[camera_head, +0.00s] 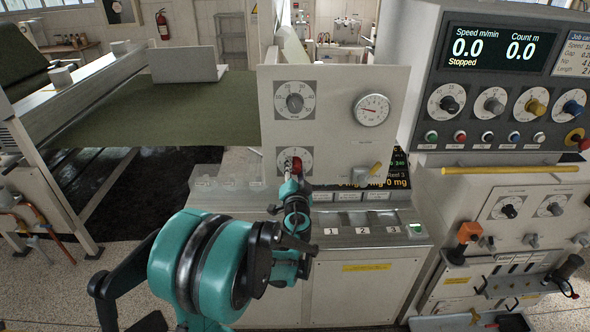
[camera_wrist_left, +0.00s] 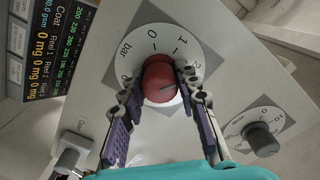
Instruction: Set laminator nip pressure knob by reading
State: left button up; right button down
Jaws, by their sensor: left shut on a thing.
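The red knob (camera_head: 296,164) sits on a white round dial on the pale machine panel (camera_head: 335,140). In the left wrist view the red knob (camera_wrist_left: 159,79) stands in the middle of a dial marked "bar" with numbers around its rim. My left gripper (camera_head: 291,176) reaches up to this knob. Its purple-padded fingers (camera_wrist_left: 161,86) lie on both sides of the knob, shut on it. The gripper partly hides the dial in the head view. A round gauge with a needle (camera_head: 371,110) is to the upper right of the knob. My right gripper is not in view.
A grey knob (camera_head: 294,102) is above the red one; a grey knob (camera_wrist_left: 262,139) also shows in the wrist view. The control console (camera_head: 500,85) reads 0.0 and "Stopped". A counter (camera_head: 345,238) lies below.

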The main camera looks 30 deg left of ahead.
pick_arm(q)
jog(key=m+b, duration=0.2)
jog(key=m, duration=0.3)
jog(key=shift+f, duration=0.1)
jog(key=m+b, duration=0.1)
jog(key=m, duration=0.5)
jog(key=shift+b, duration=0.35)
jog(key=shift+m, duration=0.3)
jog(key=o, duration=1.2)
jog(key=v, duration=1.2)
